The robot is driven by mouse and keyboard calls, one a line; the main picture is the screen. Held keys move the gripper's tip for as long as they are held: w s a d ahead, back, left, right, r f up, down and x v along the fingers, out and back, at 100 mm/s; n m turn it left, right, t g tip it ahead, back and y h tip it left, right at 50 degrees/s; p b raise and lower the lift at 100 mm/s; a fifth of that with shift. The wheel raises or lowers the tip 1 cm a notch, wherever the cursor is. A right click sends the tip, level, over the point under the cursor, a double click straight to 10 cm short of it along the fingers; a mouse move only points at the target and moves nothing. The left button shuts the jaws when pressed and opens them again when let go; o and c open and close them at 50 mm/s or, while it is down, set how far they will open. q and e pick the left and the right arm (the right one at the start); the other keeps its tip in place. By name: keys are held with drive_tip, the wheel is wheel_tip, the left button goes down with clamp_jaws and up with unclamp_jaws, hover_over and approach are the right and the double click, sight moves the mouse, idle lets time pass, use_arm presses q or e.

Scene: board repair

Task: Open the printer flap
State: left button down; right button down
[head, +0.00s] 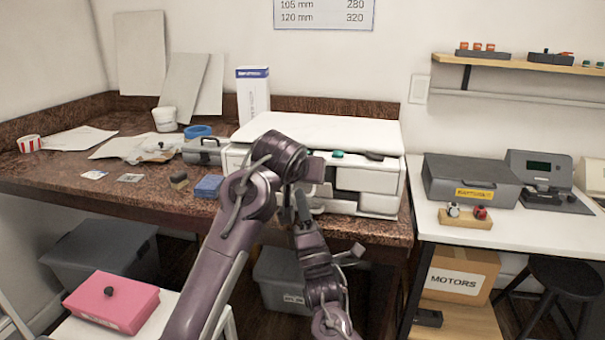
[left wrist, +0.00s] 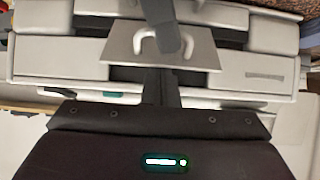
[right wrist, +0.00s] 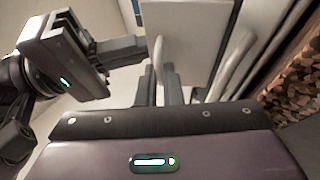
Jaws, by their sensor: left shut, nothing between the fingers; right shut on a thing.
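The white printer (head: 355,180) stands on the brown bench, its front partly hidden by my arms. Its pale flap with a U-shaped handle shows in the left wrist view (left wrist: 205,52) and the right wrist view (right wrist: 187,30). The flap stands out from the front, with a dark gap at its edge. My right gripper (head: 302,205) is shut on the flap handle (right wrist: 158,58). My left gripper (right wrist: 122,47) is shut and empty beside the flap, its fingers close to the flap's edge in the left wrist view (left wrist: 162,85). I cannot tell whether they touch it.
A blue block (head: 208,187) and a grey case (head: 203,151) lie left of the printer. A pink box (head: 112,300) sits low at the front left.

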drive_tip(key=shift+d+r, duration=0.2)
drive_tip(key=c, duration=1.6)
unclamp_jaws()
drive_tip(key=shift+r, duration=0.1)
drive_tip(key=shift+o, duration=0.2)
